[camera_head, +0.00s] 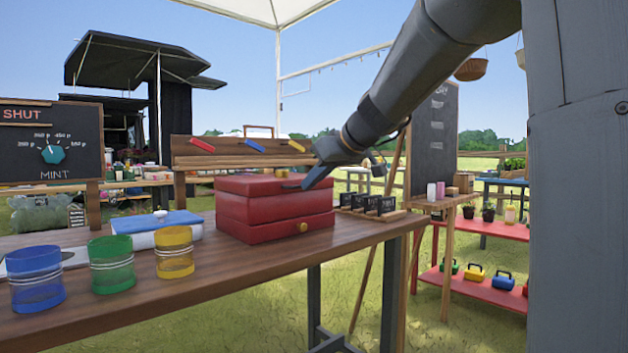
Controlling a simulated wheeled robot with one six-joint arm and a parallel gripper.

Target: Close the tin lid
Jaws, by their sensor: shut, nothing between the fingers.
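A red box (265,228), which looks like the tin, stands on the wooden table and has a small drawer with a brass knob at its lower front. Its red lid (262,185) lies about flat on top; I cannot tell whether a thin gap is left at the seam. My gripper (306,183) is shut and empty, pointing down at the right part of the lid. It looks at or just above the lid; contact is unclear. The arm comes from the upper right and hides part of the box's right back.
Blue (35,280), green (112,265) and yellow (174,252) glass tumblers stand at the table's left front. A blue-topped white box or book (157,232) lies behind them. Small black signs (372,204) stand right of the red box. A bare strip of table (255,262) lies in front.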

